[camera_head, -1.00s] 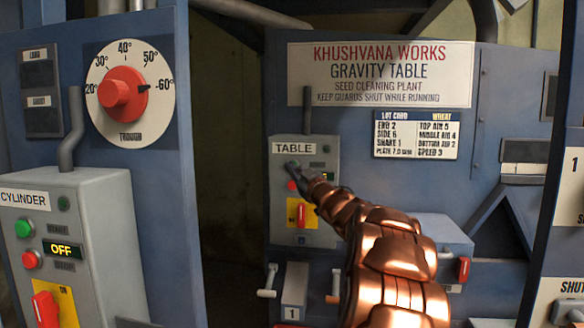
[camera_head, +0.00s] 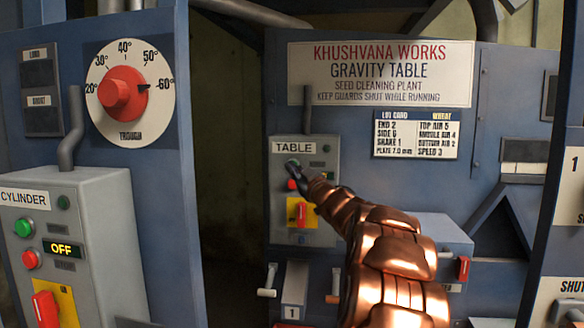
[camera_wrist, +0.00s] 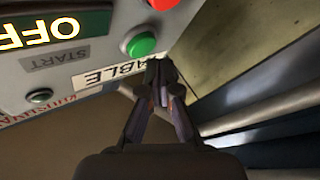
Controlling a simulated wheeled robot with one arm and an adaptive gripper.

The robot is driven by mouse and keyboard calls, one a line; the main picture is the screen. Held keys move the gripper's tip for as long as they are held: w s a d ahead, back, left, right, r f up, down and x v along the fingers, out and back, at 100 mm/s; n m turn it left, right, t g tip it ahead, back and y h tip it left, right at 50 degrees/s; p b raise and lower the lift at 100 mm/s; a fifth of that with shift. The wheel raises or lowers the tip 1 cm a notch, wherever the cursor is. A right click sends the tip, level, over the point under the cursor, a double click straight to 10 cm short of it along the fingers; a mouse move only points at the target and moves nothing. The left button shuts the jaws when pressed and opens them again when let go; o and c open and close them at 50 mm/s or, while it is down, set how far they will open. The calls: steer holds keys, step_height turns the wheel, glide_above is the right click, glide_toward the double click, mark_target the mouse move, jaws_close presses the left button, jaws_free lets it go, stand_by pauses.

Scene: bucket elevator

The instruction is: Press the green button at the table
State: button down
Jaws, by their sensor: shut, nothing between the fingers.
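The grey table control box (camera_head: 277,222) with its TABLE label hangs on the blue machine in the head view. My gripper (camera_head: 293,164) is shut and empty in front of the box's upper left, hiding the green button there. In the wrist view the green button (camera_wrist: 141,45) shows whole, just above my shut fingertips (camera_wrist: 158,66). The fingertips overlap the end of the TABLE label (camera_wrist: 103,74). I cannot tell whether the tips touch the panel. The box's display (camera_wrist: 40,32) reads OFF.
A red button (camera_wrist: 162,3) sits beside the green one. A red switch on a yellow plate (camera_head: 292,213) is below on the box. A separate cylinder box (camera_head: 95,215) with its own green button (camera_head: 23,228) stands at the left. A dark gap lies between the machines.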

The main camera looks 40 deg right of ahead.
steer(key=shift+w+d+r, duration=0.1)
steer(key=shift+w+d, duration=0.05)
steer(key=shift+w+d+p, duration=0.2)
steer(key=shift+p, duration=0.2)
steer(key=shift+w+d+p, duration=0.25)
steer(key=shift+d+p, duration=0.15)
stand_by(0.9)
stand_by(0.3)
steer(key=shift+s+a+b, duration=0.4)
steer(key=shift+s+a, duration=0.15)
steer(key=shift+a, duration=0.2)
steer(key=s+a, duration=0.1)
steer(key=a+b, duration=0.1)
steer(key=s+a+b, duration=0.1)
steer(key=a, duration=0.1)
steer(key=shift+s, duration=0.35)
